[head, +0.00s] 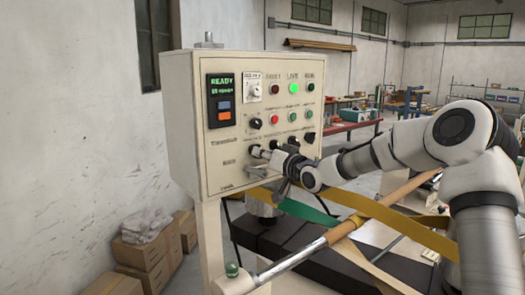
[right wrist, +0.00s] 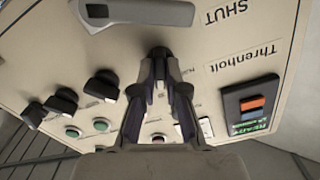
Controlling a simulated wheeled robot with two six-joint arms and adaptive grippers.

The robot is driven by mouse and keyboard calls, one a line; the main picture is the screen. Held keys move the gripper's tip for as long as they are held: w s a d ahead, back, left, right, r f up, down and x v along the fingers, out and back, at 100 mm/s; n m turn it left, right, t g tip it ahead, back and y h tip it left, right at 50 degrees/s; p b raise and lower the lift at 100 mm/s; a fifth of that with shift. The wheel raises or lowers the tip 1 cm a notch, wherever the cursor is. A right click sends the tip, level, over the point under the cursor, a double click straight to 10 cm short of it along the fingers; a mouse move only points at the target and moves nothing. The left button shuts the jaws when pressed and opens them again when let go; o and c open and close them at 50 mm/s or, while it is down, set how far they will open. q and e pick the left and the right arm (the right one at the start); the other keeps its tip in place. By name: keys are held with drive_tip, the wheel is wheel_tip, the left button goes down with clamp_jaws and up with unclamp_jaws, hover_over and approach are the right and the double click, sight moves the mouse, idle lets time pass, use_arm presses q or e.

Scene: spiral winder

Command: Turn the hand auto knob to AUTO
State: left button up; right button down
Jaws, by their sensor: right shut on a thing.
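The cream control box (head: 185,125) stands on a post at the centre-left of the head view. My right gripper (head: 267,154) reaches its front from the right and is shut on a black knob low on the panel. In the right wrist view, my right gripper (right wrist: 161,68) has its fingertips closed on this black knob (right wrist: 160,51). Small lettering beside the knob is not readable, so I cannot tell that it is the hand auto knob, nor which way it points. The fingers hide part of it. My left gripper is not in view.
Other black knobs (right wrist: 105,84) and coloured buttons (right wrist: 101,124) sit near the held knob. A grey handle (right wrist: 140,12) by the word SHUT is close too. The display (head: 221,100) reads READY. Yellow and green bands and a wooden roller (head: 375,207) lie below my arm.

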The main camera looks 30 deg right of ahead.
drive_tip(key=shift+d+r+m+p, duration=0.1)
drive_tip(key=shift+r+m+p, duration=0.1)
drive_tip(key=shift+m, duration=0.45)
drive_tip(key=shift+r+m+p, duration=0.15)
drive_tip(key=shift+r+m, duration=0.05)
drive_tip(key=shift+m, duration=0.45)
drive_tip(key=c, duration=1.2)
unclamp_jaws()
drive_tip(key=shift+f, duration=0.25)
drive_tip(key=s, duration=0.7)
drive_tip(key=shift+d, duration=0.2)
